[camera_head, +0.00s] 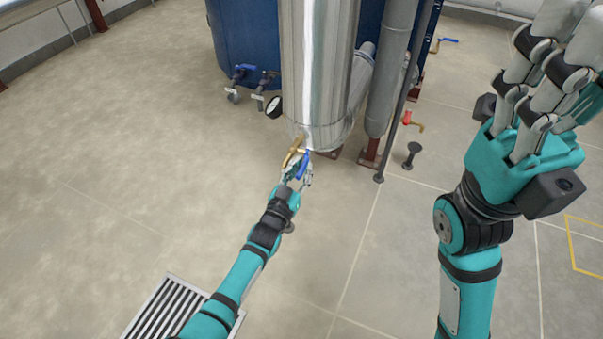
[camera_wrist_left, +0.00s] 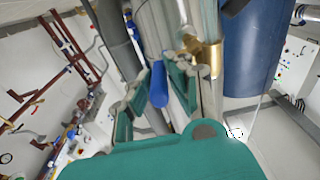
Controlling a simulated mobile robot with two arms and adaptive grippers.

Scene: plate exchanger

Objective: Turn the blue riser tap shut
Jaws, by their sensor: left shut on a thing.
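The blue tap handle (camera_head: 304,163) shows at the foot of the shiny steel column, beside a brass fitting (camera_head: 293,151). My left gripper (camera_head: 301,174) is at this handle and shut on it. In the left wrist view the blue handle (camera_wrist_left: 159,86) lies between my two finger pads, with the brass fitting (camera_wrist_left: 206,52) to its right. The valve body behind the handle is partly hidden by the fingers. My right gripper (camera_head: 570,45) is raised at the upper right, away from the tap, and partly cut by the frame. Its jaw opening is unclear.
The steel column (camera_head: 315,60) and grey pipe (camera_head: 390,70) stand before a blue tank (camera_head: 235,40). Other blue-handled taps (camera_head: 240,74) and a gauge (camera_head: 273,107) are left. A red tap (camera_head: 412,121) and grey post (camera_head: 412,153) are right. A floor grate (camera_head: 160,310) lies front left. Open floor surrounds.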

